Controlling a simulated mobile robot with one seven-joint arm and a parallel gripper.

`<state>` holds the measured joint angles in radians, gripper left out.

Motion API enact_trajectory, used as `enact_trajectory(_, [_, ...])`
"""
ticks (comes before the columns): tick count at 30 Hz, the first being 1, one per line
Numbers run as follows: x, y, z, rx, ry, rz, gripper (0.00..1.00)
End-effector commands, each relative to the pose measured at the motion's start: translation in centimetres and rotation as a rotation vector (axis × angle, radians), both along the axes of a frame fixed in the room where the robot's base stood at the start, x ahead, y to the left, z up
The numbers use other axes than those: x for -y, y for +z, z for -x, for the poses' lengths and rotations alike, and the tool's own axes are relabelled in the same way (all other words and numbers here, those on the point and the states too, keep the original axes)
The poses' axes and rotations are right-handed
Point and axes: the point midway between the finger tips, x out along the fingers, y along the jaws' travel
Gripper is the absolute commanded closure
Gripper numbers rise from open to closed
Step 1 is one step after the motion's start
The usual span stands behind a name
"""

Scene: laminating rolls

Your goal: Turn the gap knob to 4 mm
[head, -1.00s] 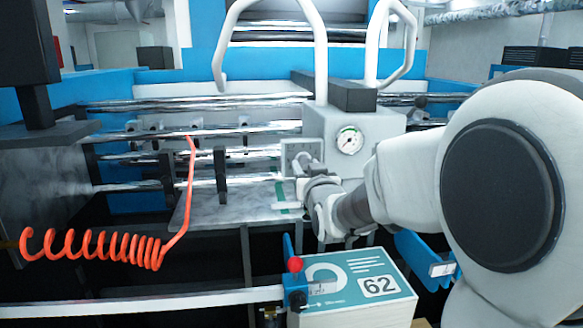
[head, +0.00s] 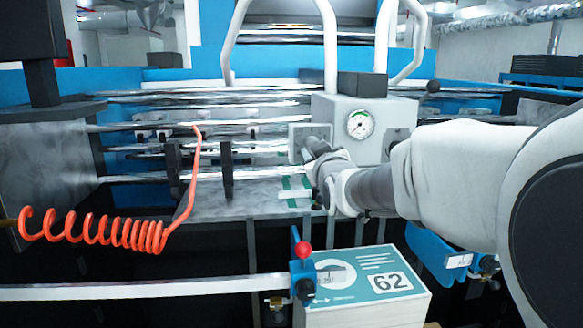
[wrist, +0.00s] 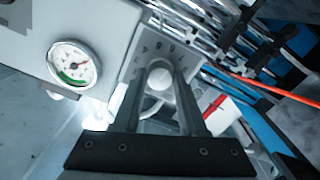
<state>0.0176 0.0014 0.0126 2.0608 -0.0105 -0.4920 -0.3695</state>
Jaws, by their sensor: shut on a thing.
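The gap knob (wrist: 160,78) is a pale round knob on a light grey dial plate (wrist: 143,47) with dark marks in an arc, partly hidden by my fingers. In the wrist view my gripper (wrist: 161,73) has its two dark fingers on either side of the knob, shut on it. In the head view the dial plate (head: 299,133) is on the left of the grey housing, and my gripper (head: 318,150) reaches it from the right, hiding the knob. I cannot read the knob's setting.
A round gauge (head: 361,124) with a green band is on the housing (head: 345,104), right of the dial plate. An orange coiled hose (head: 120,232) hangs at the left, before the metal rollers. Below my arm are a box marked 62 (head: 372,290) and a red-topped lever (head: 304,250).

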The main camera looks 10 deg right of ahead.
Motion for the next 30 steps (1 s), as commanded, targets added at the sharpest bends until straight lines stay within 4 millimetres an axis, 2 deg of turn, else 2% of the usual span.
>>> enact_trajectory(1, [0.00,-0.69,0.01,0.004,0.001,0.043,1.00])
enact_trajectory(30, [0.19,-0.33,-0.02,-0.001,-0.002,0.942,1.00])
